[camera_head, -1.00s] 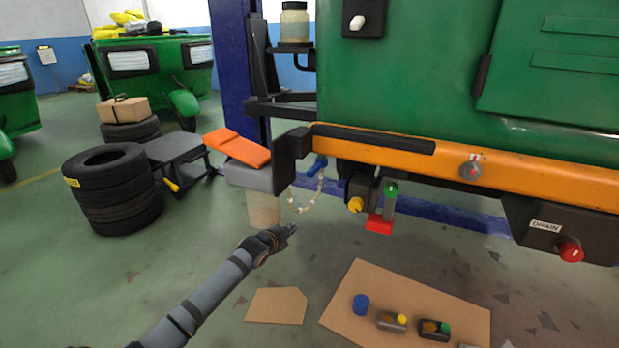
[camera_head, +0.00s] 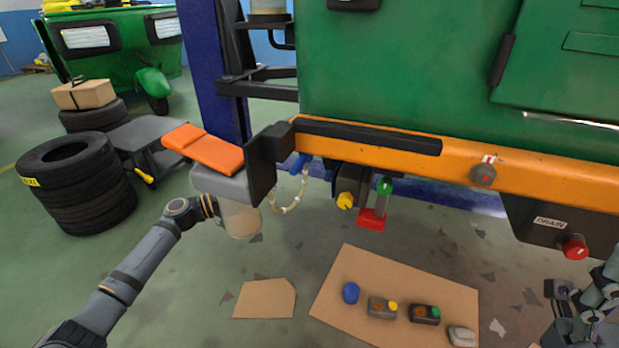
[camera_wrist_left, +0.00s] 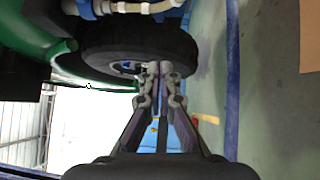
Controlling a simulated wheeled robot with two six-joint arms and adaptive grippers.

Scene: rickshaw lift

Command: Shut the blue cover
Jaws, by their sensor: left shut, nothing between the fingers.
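A blue part (camera_head: 302,161) sits under the orange bumper, beside a beaded hose; whether this is the cover I cannot tell. A blue part (camera_wrist_left: 84,9) also shows at the top of the left wrist view, next to a pale ribbed hose. My left gripper (camera_head: 214,207) is by the translucent container under the grey box, apart from the blue part and partly hidden. In the left wrist view its fingers (camera_wrist_left: 160,70) are together and empty, with a tyre beyond them. My right gripper (camera_head: 562,292) is at the lower right, dark and small.
A cardboard sheet (camera_head: 340,300) on the floor holds a blue cylinder (camera_head: 351,293) and several small parts. The bumper (camera_head: 400,160), a grey box with an orange pad (camera_head: 205,148) and a blue post (camera_head: 215,60) crowd the area ahead. Stacked tyres (camera_head: 75,185) stand left.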

